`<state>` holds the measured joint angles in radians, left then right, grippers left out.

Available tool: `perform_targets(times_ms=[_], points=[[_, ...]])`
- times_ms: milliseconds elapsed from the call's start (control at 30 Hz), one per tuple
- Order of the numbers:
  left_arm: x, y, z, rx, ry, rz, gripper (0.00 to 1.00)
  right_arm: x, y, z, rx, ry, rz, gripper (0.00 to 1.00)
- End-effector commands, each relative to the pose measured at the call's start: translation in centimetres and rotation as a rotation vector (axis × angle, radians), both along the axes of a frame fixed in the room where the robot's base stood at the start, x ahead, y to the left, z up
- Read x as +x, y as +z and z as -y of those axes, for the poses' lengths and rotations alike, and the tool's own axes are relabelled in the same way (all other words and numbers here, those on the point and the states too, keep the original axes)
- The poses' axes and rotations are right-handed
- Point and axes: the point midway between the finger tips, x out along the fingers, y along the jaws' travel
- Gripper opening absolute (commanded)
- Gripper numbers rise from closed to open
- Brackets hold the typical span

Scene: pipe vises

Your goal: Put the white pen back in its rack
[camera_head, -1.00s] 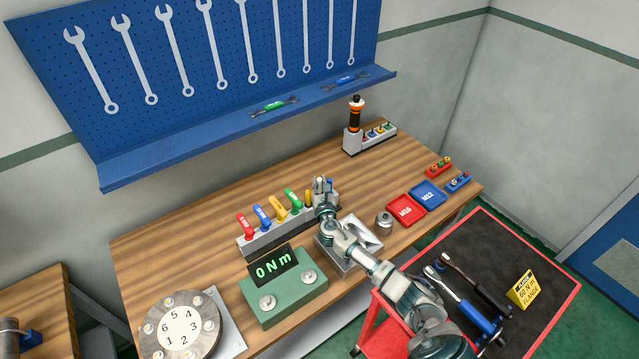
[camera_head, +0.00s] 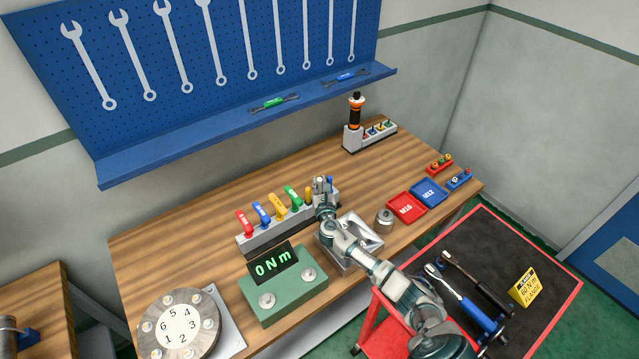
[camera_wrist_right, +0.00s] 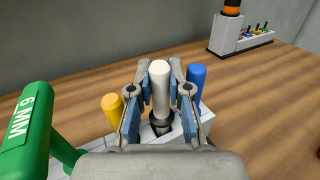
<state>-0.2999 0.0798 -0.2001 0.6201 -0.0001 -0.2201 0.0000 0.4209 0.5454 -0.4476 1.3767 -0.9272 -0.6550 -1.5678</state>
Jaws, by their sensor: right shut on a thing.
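The white pen (camera_wrist_right: 160,88) stands upright between the fingers of my right gripper (camera_wrist_right: 160,90), which is shut on it. Its lower end is at a dark hole in the pale grey rack (camera_wrist_right: 205,122); how deep it sits I cannot tell. A yellow pen (camera_wrist_right: 112,106) stands to its left and a blue pen (camera_wrist_right: 196,76) to its right. In the head view my right gripper (camera_head: 322,188) is over the right end of the rack (camera_head: 262,240) and mostly hides the white pen. My left gripper is not in view.
Coloured-handled hex keys stand in the rack's left part, the green one (camera_wrist_right: 30,130) close to my gripper. A grey metal tray (camera_head: 368,228) lies under my arm. A green torque tester (camera_head: 285,295) stands in front. The bench behind the rack is clear.

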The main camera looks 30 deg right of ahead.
Motion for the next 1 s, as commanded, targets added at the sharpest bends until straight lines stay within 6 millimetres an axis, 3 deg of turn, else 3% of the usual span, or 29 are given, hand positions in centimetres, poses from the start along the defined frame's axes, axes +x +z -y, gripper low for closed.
perform_targets(times_ms=[1000], points=[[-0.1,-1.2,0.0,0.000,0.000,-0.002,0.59,0.0,-1.5,0.0,-0.001,0.000,0.000,0.00]])
